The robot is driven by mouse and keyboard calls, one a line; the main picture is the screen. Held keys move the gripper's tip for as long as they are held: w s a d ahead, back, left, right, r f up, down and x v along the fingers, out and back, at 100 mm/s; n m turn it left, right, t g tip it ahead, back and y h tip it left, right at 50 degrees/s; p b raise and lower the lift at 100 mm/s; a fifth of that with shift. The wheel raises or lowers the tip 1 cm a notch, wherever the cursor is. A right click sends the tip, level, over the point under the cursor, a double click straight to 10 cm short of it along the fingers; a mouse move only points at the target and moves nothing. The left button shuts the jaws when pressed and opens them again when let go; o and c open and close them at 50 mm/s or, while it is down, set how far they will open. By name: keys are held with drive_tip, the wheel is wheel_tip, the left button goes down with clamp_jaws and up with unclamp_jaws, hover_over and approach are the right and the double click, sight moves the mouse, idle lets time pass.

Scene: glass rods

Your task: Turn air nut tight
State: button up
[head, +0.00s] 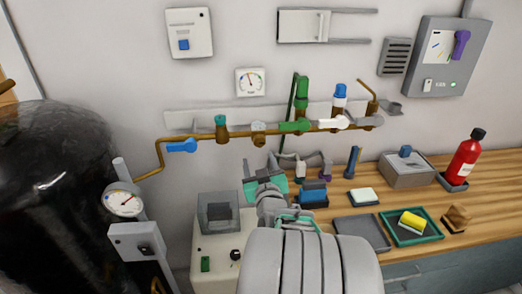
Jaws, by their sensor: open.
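A brass pipe (240,133) runs along the wall with several fittings on it. I cannot tell which part is the air nut. My gripper (260,169), grey with teal parts, is open, below the pipe and apart from it, roughly under the pale round fitting. Nothing shows between its fingers. My arm hides part of the bench.
A wooden bench (480,187) on the right holds a blue block (313,192), a grey box (407,170), a red bottle (465,158) and a green tray (417,241) with a yellow sponge (411,221). A black tank (50,190) and pressure gauge (124,202) stand left.

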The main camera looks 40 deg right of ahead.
sight(260, 143)
drive_tip(key=shift+h, duration=0.3)
drive_tip(key=x, duration=0.2)
drive_tip(key=p+x, duration=0.1)
drive_tip(key=x, duration=0.2)
drive_tip(key=d+p+x, duration=0.1)
drive_tip(key=x, duration=0.1)
drive_tip(key=shift+s+d+r, duration=0.1)
drive_tip(key=shift+d+r, duration=0.1)
drive_tip(key=shift+d, duration=0.1)
drive_tip(key=shift+c, duration=0.3)
clamp_jaws()
